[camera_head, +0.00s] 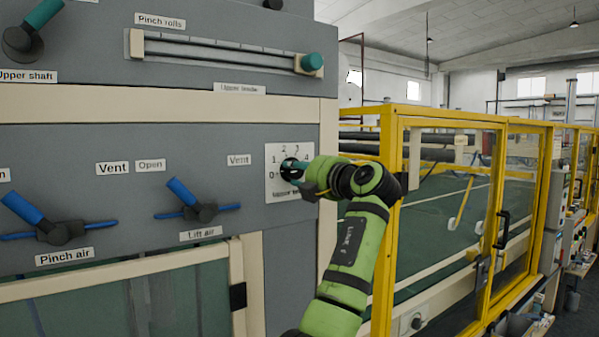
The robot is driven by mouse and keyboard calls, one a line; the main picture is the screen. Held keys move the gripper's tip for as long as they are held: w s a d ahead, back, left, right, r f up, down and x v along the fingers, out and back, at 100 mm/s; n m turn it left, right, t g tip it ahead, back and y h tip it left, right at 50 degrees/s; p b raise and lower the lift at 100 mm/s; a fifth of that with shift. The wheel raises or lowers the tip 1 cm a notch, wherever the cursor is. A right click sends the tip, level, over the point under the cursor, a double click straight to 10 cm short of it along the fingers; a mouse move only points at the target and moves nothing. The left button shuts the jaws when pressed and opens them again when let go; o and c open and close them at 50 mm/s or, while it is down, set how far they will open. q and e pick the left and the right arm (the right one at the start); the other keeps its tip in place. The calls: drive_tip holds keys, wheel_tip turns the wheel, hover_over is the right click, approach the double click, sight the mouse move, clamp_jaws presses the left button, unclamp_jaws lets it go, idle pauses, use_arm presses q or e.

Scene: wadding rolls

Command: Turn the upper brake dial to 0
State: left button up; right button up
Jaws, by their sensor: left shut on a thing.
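The upper brake dial (289,166) is a small dark and teal knob on a white scale plate (273,191), on the grey panel in the middle of the head view. The figures 0 to 4 run around it, with 0 at its left. My left gripper (297,177) is at the dial, shut on it, at the end of my green arm that rises from the bottom. The gripper and wrist cover the plate's lower right and part of the label below the dial. I cannot tell which figure the dial points to. My right gripper is not in view.
Blue valve handles, Lift air (203,209) and Pinch air (52,227), stand out from the panel on the left. Above runs a slider with a teal knob (309,63). A yellow-framed glass guard (390,150) stands close to the right of my arm.

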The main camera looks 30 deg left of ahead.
use_arm(q)
drive_tip(key=shift+f+n, duration=0.1)
drive_tip(key=shift+n, duration=0.3)
drive_tip(key=o, duration=1.1)
drive_tip(key=shift+w, duration=0.1)
drive_tip(key=shift+o, duration=0.2)
drive_tip(key=shift+w, duration=0.1)
drive_tip(key=v, duration=1.2)
